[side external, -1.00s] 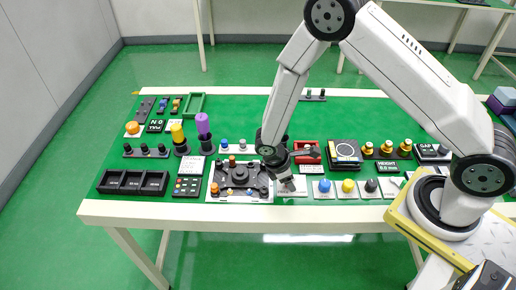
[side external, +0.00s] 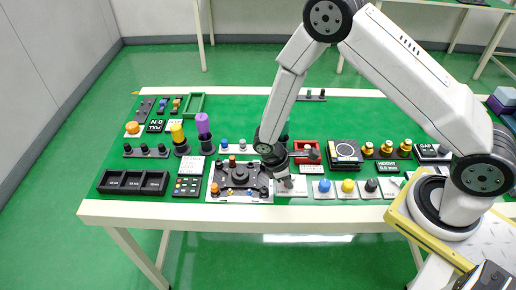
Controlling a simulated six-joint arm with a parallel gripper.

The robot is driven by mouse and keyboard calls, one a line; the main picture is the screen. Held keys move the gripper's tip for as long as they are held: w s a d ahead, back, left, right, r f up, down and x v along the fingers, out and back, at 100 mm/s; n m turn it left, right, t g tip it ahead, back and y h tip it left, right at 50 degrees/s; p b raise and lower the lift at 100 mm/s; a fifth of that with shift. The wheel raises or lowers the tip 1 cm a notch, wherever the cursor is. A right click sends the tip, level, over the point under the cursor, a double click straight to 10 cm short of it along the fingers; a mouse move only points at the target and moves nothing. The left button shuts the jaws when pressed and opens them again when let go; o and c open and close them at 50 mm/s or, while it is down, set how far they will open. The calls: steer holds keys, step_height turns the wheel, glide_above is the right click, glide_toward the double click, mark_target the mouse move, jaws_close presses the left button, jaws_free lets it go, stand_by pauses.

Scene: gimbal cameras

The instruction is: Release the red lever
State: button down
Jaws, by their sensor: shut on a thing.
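My gripper (side external: 287,182) points down at the front of the table, over a white plate (side external: 297,190) at the left end of a row of levers. It is shut on the small lever standing on that plate. The jaws cover the lever, so its red colour does not show. To the right, on like plates, stand the blue lever (side external: 324,185), the yellow lever (side external: 347,185) and the black lever (side external: 371,185).
A dark panel with orange knobs (side external: 240,178) lies close to the left of my gripper. A red box (side external: 305,148) and a dial block (side external: 345,153) stand behind the levers. A black tray (side external: 133,182) sits at the front left.

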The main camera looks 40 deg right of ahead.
steer(key=shift+w+m, duration=0.1)
steer(key=shift+m, duration=0.2)
steer(key=c, duration=0.5)
jaws_free()
steer(key=shift+c, duration=0.2)
steer(key=shift+a+r, duration=0.1)
steer(key=v, duration=0.7)
steer(key=shift+w+r, duration=0.15)
steer(key=shift+r, duration=0.15)
